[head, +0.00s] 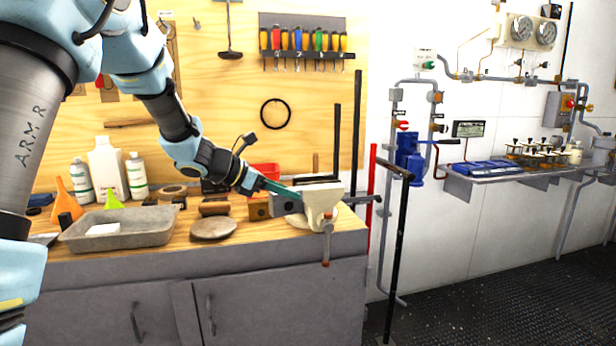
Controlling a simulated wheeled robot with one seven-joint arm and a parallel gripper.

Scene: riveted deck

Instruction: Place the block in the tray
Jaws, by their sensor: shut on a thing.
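My gripper (287,193), with slim teal fingers, reaches in from the left and is shut beside the cream vise (322,208) on the bench. A dark grey block-like piece (286,208) shows at the fingertips. It appears to be what the fingers hold, but the grip is small and partly hidden. I cannot tell whether this piece touches the vise. The grey tray (150,235) sits on the bench to the left, well apart from my gripper. A white rectangular piece (104,229) lies in the tray.
A round stone-like disc (214,228) lies on the bench between tray and vise. Bottles (107,170) and an orange funnel (65,197) stand by the tray. A red container (265,171) is behind my gripper. Upright bars (398,255) stand right of the bench.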

